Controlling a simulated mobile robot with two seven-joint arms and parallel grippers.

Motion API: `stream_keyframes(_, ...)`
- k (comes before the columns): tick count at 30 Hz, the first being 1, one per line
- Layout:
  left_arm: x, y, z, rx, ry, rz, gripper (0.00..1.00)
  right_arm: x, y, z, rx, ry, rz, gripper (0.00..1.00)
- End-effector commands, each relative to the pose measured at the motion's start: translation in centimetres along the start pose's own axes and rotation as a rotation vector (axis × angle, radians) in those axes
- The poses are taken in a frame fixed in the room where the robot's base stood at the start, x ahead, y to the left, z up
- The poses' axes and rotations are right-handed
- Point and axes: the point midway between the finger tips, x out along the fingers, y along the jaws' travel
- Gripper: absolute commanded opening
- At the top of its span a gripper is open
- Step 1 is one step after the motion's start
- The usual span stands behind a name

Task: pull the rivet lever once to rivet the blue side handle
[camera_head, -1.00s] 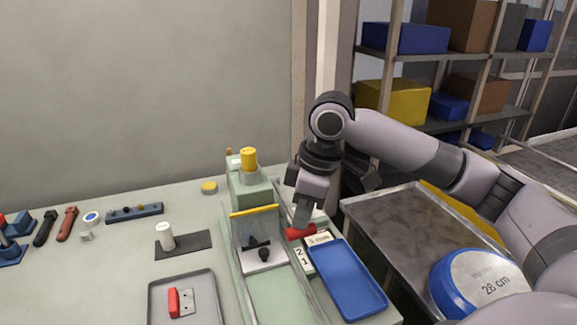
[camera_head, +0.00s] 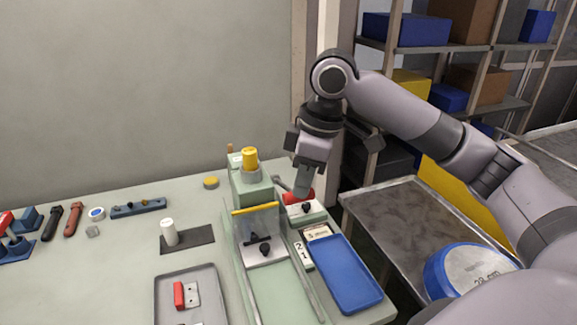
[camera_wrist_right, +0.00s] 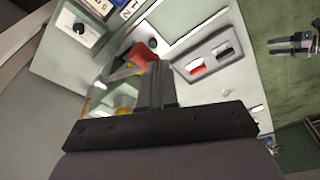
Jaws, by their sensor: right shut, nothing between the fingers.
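The rivet press (camera_head: 251,189) is pale green with a yellow cap and stands at the back of the table. Its lever has a red grip (camera_head: 299,197), which also shows in the right wrist view (camera_wrist_right: 142,54). My right gripper (camera_head: 302,186) is shut and empty, with its fingertips at the red grip; I cannot tell whether they touch it. Under the press's clear guard, a light plate (camera_head: 265,251) holds dark parts. I cannot make out the blue side handle. My left gripper is not in the head view.
A blue tray (camera_head: 346,276) lies right of the press, beside number tiles (camera_head: 303,256) and a black-knobbed block (camera_head: 309,213). A grey tray (camera_head: 162,293) with a red handle (camera_head: 179,295) lies left. A metal cart (camera_head: 375,222) stands right. A small dark pronged shape (camera_wrist_right: 292,46) is unclear.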

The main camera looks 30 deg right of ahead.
Motion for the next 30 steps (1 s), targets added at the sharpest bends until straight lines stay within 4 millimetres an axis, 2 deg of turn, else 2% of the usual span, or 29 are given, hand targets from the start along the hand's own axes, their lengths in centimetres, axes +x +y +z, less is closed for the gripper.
stream_keyframes(6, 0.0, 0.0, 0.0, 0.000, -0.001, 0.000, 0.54, -1.8, 0.0, -0.4, 0.000, 0.002, 0.000, 0.00)
stream_keyframes(17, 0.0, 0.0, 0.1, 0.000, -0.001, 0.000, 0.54, -3.3, -0.1, -0.7, -0.001, 0.002, 0.000, 0.00)
stream_keyframes(30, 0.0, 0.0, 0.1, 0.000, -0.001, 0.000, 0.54, -7.7, -0.4, -1.3, -0.001, 0.003, 0.001, 0.00)
